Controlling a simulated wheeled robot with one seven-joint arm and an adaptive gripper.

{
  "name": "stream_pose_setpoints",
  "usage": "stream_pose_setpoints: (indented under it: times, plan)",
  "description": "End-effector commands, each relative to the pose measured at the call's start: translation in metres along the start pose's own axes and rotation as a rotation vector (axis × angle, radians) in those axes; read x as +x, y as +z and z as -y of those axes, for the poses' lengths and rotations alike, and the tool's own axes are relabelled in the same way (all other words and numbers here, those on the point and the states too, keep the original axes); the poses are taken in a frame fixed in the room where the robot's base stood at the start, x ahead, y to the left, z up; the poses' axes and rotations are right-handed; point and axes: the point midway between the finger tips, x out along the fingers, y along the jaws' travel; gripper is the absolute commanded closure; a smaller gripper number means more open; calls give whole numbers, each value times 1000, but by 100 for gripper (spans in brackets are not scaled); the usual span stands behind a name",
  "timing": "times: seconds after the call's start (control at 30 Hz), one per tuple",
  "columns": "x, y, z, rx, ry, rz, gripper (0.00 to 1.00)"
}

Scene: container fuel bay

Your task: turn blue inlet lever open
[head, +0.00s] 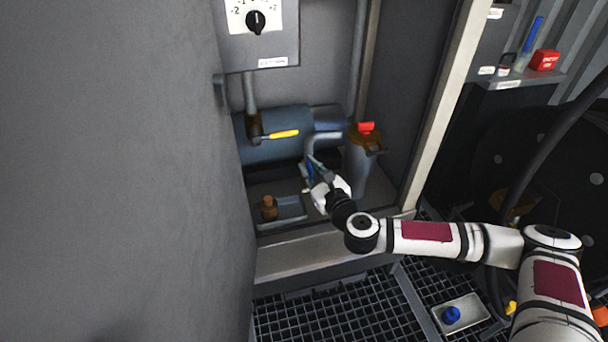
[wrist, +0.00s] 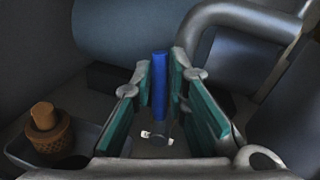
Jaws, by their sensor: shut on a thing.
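The blue inlet lever (wrist: 159,85) stands upright between the teal finger pads in the wrist view. In the head view only a small blue part of the lever (head: 309,171) shows, low in the bay below the bent grey pipe. My gripper (head: 316,172) reaches into the bay from the right, with its fingers around the lever. In the wrist view my gripper (wrist: 161,72) is shut on the lever, whose upper end shows between the fingertips.
A yellow lever (head: 284,134) sits in front of the blue-grey tank (head: 275,152). A filter with a red top (head: 366,128) stands just right. A brown plug (head: 269,208) sits in a small tray at left. A grey wall closes the left side.

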Motion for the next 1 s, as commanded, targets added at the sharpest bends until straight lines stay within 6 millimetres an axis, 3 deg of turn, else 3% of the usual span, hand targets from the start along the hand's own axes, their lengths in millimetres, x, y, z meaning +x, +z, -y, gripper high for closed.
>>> stream_pose_setpoints:
  times: [0.4, 0.97, 1.0]
  plan:
    - [-2, 0, 15, 191, -4, 42, 100]
    - [-2, 0, 17, 220, -4, 48, 100]
    - [-2, 0, 17, 220, -4, 48, 81]
